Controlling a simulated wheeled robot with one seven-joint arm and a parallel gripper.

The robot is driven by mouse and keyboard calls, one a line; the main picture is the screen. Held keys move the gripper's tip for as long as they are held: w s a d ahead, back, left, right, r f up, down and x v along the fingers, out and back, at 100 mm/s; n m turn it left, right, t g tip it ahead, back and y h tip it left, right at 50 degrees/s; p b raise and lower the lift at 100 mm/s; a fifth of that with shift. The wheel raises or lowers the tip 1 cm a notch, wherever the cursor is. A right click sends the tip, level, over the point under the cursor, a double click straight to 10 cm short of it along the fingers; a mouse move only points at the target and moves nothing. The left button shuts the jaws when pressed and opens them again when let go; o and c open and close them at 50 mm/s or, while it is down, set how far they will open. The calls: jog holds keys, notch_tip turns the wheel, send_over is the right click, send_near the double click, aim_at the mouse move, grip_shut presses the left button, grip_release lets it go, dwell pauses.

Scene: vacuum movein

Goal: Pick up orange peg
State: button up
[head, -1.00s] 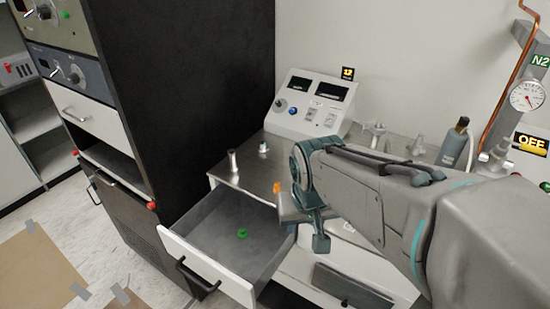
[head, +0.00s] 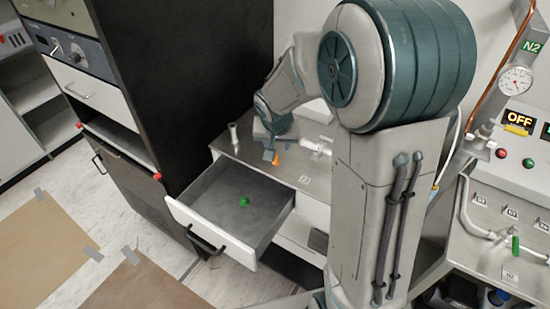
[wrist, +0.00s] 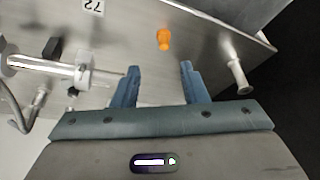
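The orange peg (wrist: 164,39) stands on the metal countertop, just beyond my fingertips in the wrist view. It also shows small in the head view (head: 276,158), close beside my gripper. My gripper (wrist: 160,69) is open and empty, its two blue-grey fingers spread, with the peg roughly in line with the gap between them. In the head view my gripper is above the countertop and partly hidden by my own arm.
A metal post (wrist: 237,72) stands to the right of the peg and a clear-and-white fitting (wrist: 84,72) lies to the left. Below the countertop (head: 290,175), an open drawer (head: 215,205) holds a green piece (head: 244,202). A tall black cabinet (head: 190,80) stands at left.

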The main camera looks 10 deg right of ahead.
aim_at(276, 157)
jog(key=x, duration=0.4)
jog(key=shift+a, duration=0.1)
jog(key=shift+a+p+x, duration=0.15)
jog(key=shift+p+x, duration=0.1)
jog(key=shift+x, duration=1.05)
jog(key=shift+a+p+x, duration=0.15)
jog(key=shift+p+x, duration=0.05)
jog(key=shift+x, duration=1.05)
grip_shut()
